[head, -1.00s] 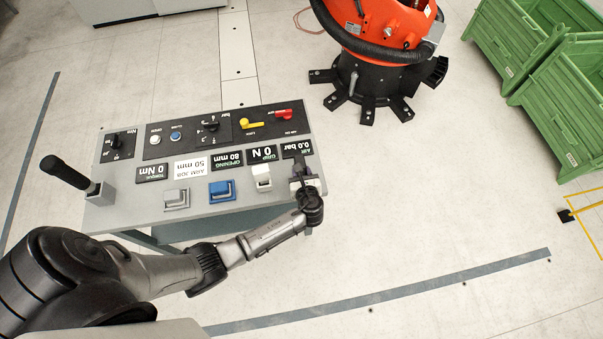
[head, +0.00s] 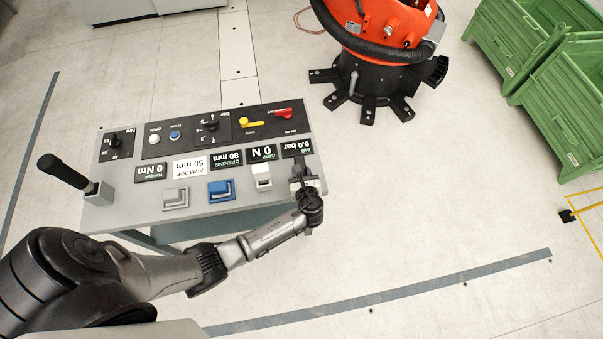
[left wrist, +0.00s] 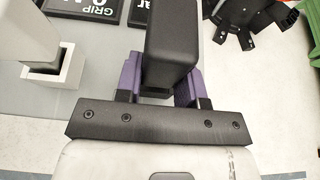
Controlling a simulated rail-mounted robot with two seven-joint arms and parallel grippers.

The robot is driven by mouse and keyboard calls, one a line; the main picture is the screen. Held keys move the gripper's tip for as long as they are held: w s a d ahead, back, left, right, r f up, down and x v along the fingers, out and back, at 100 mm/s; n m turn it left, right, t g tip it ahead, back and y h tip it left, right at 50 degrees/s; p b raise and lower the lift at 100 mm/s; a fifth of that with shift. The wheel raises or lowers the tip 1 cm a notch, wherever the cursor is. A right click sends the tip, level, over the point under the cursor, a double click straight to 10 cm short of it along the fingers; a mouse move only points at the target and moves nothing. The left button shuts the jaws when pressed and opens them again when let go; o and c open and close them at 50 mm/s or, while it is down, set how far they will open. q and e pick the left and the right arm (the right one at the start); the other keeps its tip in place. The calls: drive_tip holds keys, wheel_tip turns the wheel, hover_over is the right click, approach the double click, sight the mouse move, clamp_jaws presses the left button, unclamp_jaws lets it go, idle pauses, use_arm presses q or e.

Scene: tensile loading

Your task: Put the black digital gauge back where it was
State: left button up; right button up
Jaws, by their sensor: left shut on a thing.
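The black digital gauge (left wrist: 174,45) is a dark block between the purple fingers of my left gripper (left wrist: 160,85) in the left wrist view. The gripper is shut on it. In the head view my left gripper (head: 302,178) is at the right end of the grey console (head: 130,211), below the "0.0 bar" label. The gauge is mostly hidden there by my gripper and wrist. A light-coloured holder shows partly around the fingertips. I cannot tell whether the gauge rests in it. My right gripper is not in view.
Grey (head: 175,198), blue (head: 221,190) and white (head: 262,177) blocks stand in a row left of my gripper. A black lever (head: 62,172) rises at the console's left end. An orange robot (head: 385,30) stands behind; green crates (head: 565,100) are at right. The floor right of the console is clear.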

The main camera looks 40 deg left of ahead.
use_arm(q)
drive_tip(key=o, duration=1.2)
drive_tip(key=shift+c, duration=0.2)
drive_tip(key=p+v, duration=0.2)
drive_tip(key=v, duration=1.1)
drive_tip(key=shift+s+d+r, duration=0.25)
